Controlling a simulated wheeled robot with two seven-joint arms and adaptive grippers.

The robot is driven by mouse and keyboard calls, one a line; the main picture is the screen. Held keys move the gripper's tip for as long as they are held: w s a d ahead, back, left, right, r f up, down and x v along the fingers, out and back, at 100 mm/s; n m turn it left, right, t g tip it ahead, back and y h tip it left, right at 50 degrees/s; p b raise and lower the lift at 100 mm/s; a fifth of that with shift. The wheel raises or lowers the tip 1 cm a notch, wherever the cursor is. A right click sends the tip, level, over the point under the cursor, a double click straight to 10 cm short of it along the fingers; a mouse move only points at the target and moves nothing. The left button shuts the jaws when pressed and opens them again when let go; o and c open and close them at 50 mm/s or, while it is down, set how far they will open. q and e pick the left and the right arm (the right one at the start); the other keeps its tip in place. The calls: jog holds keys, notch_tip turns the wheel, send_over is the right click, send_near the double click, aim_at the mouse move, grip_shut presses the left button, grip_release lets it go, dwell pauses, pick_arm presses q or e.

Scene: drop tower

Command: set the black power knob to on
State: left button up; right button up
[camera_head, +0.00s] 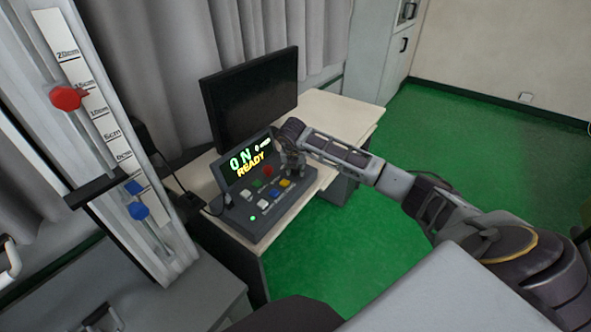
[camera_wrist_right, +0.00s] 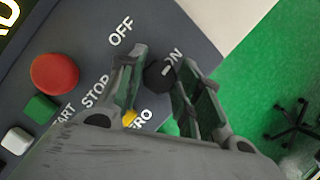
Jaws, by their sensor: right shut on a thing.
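The black power knob (camera_wrist_right: 160,74) sits on the dark control box (camera_head: 240,207), between the OFF and ON labels in the wrist view. Its white mark lies on the side toward ON. My right gripper (camera_wrist_right: 160,66) has its two fingers on either side of the knob and is shut on it. In the head view my right gripper (camera_head: 291,158) reaches over the right part of the box and hides the knob.
A red button (camera_wrist_right: 55,72), a green button (camera_wrist_right: 40,108) and a white button (camera_wrist_right: 16,141) are beside the gripper. A black monitor (camera_head: 250,95) stands behind the box on the desk (camera_head: 335,115). A scaled tower (camera_head: 95,110) stands at left. Green floor is open at right.

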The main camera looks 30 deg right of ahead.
jog(key=shift+m+h, duration=0.3)
jog(key=shift+m, duration=0.4)
jog(key=o, duration=1)
jog(key=shift+g, duration=0.3)
jog(key=v, duration=1.2)
jog(key=shift+d+f, duration=0.1)
